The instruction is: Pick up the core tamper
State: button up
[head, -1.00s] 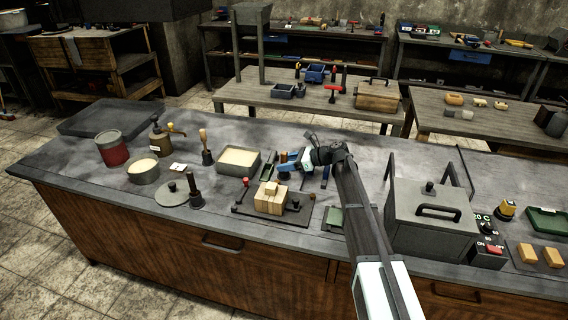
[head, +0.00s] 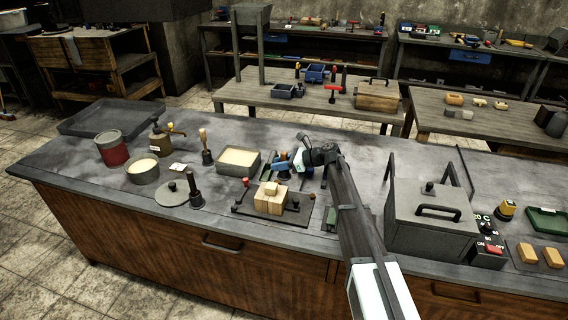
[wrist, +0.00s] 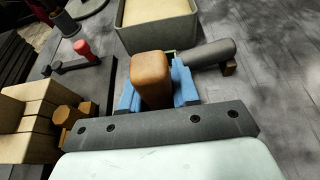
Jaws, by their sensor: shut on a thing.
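My gripper (head: 288,164) is over the middle of the bench, just behind the wooden block stack. In the wrist view its blue fingers (wrist: 157,92) are shut on the brown, rounded wooden handle of what I take to be the core tamper (wrist: 153,72). The handle points up toward the wrist camera, and its lower part is hidden below the fingers. I cannot tell whether its foot touches the bench. A dark grey cylinder (wrist: 208,52) lies just beyond the fingers.
A sand-filled box (head: 238,161) is left of the gripper. The wooden blocks (head: 270,200) stand on a dark plate in front. A lidded grey box (head: 430,215) is to the right. A dark rammer (head: 194,190) and a red can (head: 113,150) stand farther left.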

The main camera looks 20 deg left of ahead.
grip_shut()
notch_tip(320, 180, up, 10)
dwell(0.4)
jog(key=shift+o, duration=2.3)
grip_release()
grip_shut()
